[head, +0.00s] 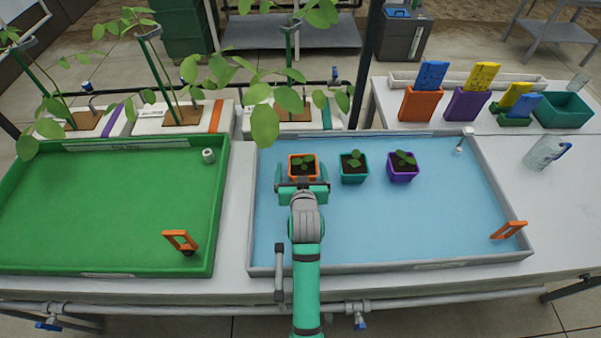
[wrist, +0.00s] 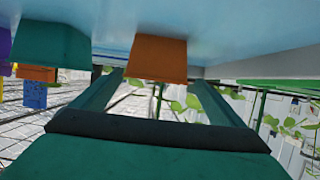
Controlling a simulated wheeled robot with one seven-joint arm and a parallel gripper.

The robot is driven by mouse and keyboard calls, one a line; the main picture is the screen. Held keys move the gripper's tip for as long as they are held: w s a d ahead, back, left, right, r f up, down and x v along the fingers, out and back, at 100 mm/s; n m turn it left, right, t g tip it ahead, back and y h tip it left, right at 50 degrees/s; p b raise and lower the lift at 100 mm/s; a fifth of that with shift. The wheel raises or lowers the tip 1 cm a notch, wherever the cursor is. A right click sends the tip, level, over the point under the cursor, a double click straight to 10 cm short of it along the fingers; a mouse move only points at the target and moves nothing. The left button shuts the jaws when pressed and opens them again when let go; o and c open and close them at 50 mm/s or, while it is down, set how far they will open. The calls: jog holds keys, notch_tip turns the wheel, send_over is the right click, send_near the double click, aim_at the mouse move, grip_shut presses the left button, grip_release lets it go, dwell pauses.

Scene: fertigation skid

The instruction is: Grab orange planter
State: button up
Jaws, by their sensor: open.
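The orange planter (head: 291,166) is a small square pot with dark soil and a green seedling. It stands upright at the left of a row of three on the blue tray floor. My gripper (head: 302,182) is open at its near side, with a finger towards each side of the pot. In the wrist view, which is upside down, the orange planter (wrist: 157,59) lies ahead between the tips of the open fingers (wrist: 158,88). The gap between the jaws is empty. I cannot tell whether either finger touches the pot.
A teal planter (head: 354,175) stands close to the right, with a purple planter (head: 403,174) beyond it. The grey-rimmed blue tray (head: 400,268) is otherwise largely clear. A green tray (head: 100,210) lies left. Leafy plants (head: 264,125) overhang the tray's back left edge.

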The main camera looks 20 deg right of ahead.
jog(key=shift+w+d+f, duration=0.25)
jog(key=shift+w+d, duration=0.2)
jog(key=shift+w, duration=0.1)
jog(key=shift+w+d+f, duration=0.25)
jog(key=shift+w+d, duration=0.15)
jog(key=shift+w, duration=0.15)
jog(key=shift+a, duration=0.1)
jog(key=shift+c, duration=0.3)
jog(key=shift+w, duration=0.1)
jog(key=c, duration=1.2)
jog(key=shift+r, duration=0.1)
